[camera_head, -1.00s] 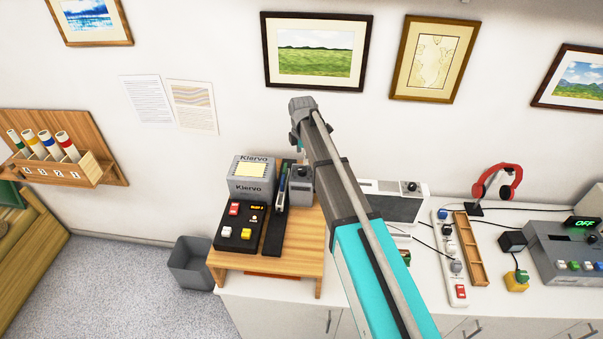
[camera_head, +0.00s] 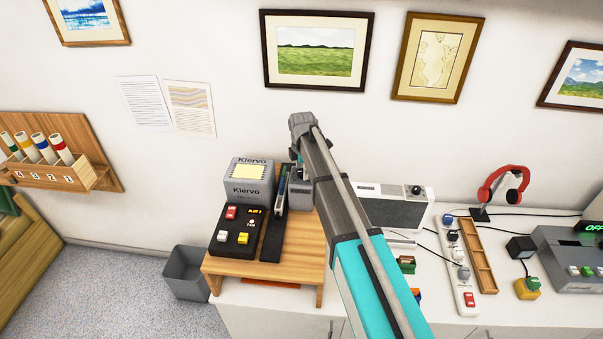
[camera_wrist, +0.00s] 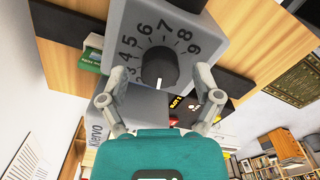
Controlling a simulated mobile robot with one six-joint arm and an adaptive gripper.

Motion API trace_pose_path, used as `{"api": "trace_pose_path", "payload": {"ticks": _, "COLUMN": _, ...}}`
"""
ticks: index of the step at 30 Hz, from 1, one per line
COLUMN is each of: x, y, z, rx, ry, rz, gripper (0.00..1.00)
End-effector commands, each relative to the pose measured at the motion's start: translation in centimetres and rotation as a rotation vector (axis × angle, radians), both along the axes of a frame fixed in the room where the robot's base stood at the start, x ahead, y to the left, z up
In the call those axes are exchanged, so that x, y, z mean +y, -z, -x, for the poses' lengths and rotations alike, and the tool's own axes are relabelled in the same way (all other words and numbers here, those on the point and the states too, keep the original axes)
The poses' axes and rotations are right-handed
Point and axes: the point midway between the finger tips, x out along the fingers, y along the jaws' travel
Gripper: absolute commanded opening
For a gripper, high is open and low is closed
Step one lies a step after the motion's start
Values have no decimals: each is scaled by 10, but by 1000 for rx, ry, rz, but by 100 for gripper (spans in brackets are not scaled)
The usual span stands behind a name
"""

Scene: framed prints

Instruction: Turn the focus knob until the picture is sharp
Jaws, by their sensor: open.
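The focus knob (camera_wrist: 160,67) is a dark round knob on a grey face with a ring of numbers, in the wrist view. Its white pointer mark sits at the bottom edge in that view. My gripper (camera_wrist: 159,78) is open, with one finger on each side of the knob; I cannot tell whether they touch it. In the head view, the grey box (camera_head: 300,195) stands on the wooden stand behind my arm, its dial not visible. Beside it, a grey Kiervo unit (camera_head: 248,190) has a pale yellow panel (camera_head: 250,172) on top, with no picture I can make out.
A black button box (camera_head: 236,232) sits at the front of the wooden stand (camera_head: 262,268). A grey radio-like box (camera_head: 397,212), red headphones (camera_head: 505,188) and a power strip (camera_head: 461,270) are to the right. A bin (camera_head: 186,272) stands on the floor at left.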

Motion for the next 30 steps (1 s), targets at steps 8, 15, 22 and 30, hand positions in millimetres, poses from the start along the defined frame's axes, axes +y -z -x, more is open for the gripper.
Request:
{"api": "trace_pose_path", "payload": {"ticks": 8, "x": 0, "y": 0, "z": 0, "rx": 0, "ry": 0, "rz": 0, "gripper": 82}}
{"api": "trace_pose_path", "payload": {"ticks": 15, "x": 0, "y": 0, "z": 0, "rx": 0, "ry": 0, "rz": 0, "gripper": 45}}
{"api": "trace_pose_path", "payload": {"ticks": 22, "x": 0, "y": 0, "z": 0, "rx": 0, "ry": 0, "rz": 0, "gripper": 2}}
{"api": "trace_pose_path", "payload": {"ticks": 30, "x": 0, "y": 0, "z": 0, "rx": -1, "ry": 15, "rz": -1, "gripper": 0}}
